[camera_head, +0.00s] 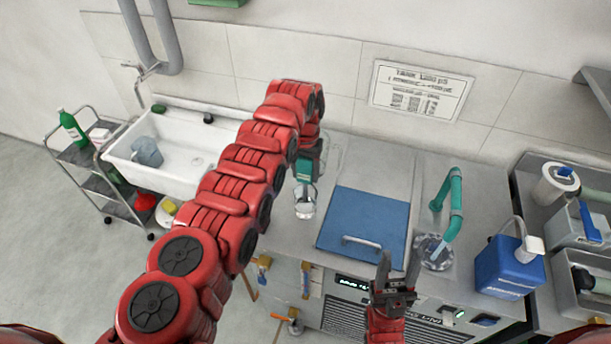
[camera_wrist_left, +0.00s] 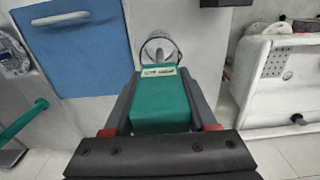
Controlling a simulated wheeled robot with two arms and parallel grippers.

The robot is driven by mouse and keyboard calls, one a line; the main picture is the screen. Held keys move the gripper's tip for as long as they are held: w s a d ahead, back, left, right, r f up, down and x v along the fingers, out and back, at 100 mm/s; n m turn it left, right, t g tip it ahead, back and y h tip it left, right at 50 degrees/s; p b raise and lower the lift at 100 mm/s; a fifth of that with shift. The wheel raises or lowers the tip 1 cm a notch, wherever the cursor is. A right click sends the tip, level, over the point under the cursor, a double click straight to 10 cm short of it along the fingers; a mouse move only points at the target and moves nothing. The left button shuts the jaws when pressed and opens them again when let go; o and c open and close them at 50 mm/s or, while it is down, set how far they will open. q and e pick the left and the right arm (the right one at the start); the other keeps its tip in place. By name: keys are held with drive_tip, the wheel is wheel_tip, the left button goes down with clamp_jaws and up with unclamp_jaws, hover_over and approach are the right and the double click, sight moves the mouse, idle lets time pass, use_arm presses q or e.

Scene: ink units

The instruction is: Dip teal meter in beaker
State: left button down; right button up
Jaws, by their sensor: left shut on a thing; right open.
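The teal meter (camera_head: 303,168) is held between the fingers of my left gripper (camera_head: 313,150), which is shut on it. In the left wrist view the meter (camera_wrist_left: 160,100) fills the space between the fingers, its label facing the camera. A clear glass beaker (camera_head: 304,207) stands on the grey counter just below the meter in the head view. The beaker (camera_wrist_left: 158,48) shows right past the meter's far end in the left wrist view. I cannot tell whether the meter's tip is inside the beaker. My right gripper (camera_head: 398,272) is open and empty near the counter's front edge.
A blue panel with a handle (camera_head: 362,225) lies right of the beaker. A teal pipe (camera_head: 453,200) rises over a clear round vessel (camera_head: 432,250). A blue container (camera_head: 505,265) stands further right. A white sink (camera_head: 190,165) is at the left.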

sight(305, 161)
use_arm(q)
wheel_tip(305, 161, up, 2)
drive_tip(key=shift+r+p, duration=0.1)
drive_tip(key=shift+p, duration=0.3)
drive_tip(key=shift+r, duration=3.4)
drive_tip(key=shift+d, duration=0.1)
